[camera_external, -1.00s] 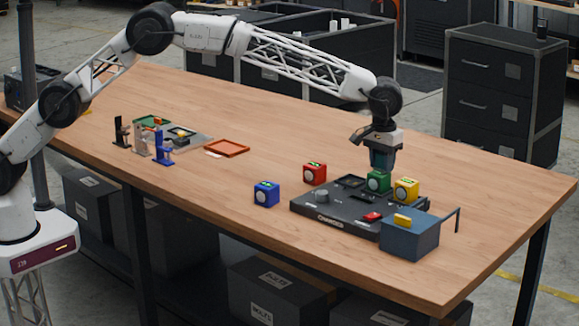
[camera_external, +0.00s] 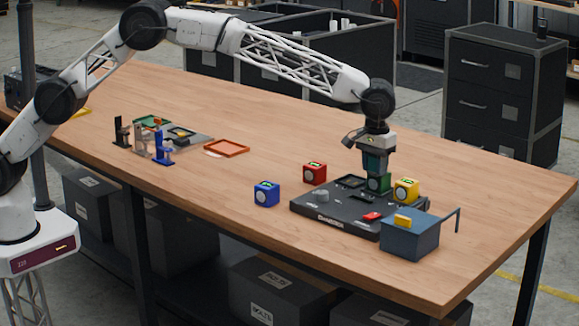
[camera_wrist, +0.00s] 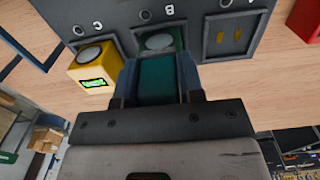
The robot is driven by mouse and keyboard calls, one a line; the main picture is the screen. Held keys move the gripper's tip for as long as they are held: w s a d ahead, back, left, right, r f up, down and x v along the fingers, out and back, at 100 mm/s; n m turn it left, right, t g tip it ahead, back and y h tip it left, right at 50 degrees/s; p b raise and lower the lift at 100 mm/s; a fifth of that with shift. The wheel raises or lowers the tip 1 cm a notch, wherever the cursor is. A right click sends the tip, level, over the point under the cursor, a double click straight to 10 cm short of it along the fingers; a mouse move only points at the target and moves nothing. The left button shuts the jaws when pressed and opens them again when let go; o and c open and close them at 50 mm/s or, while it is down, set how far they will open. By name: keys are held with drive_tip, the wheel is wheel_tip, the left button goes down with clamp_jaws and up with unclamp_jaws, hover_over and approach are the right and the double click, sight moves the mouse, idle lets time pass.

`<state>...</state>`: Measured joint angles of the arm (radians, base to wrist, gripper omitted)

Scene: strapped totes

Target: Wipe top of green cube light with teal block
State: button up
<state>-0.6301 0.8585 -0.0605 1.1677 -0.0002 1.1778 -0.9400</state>
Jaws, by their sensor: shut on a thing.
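The green cube light (camera_external: 379,182) stands at the right rear of the dark panel, and its round lens shows in the wrist view (camera_wrist: 160,42). My gripper (camera_external: 375,170) points down right above it. In the wrist view my gripper (camera_wrist: 157,85) is shut on the teal block (camera_wrist: 155,80), with a finger on each side of it. The block covers most of the green cube's top. I cannot tell whether block and cube touch.
A yellow cube light (camera_external: 405,190) stands close to the right of the green one. A red cube (camera_external: 315,173) and a blue cube (camera_external: 266,194) stand to the left. A dark blue bin (camera_external: 409,238) is at the panel's front right. The dark panel (camera_external: 335,213) has raised knobs.

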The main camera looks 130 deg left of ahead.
drive_tip(key=shift+a+r, duration=0.1)
drive_tip(key=shift+r, duration=3.9)
drive_tip(key=shift+f, duration=0.2)
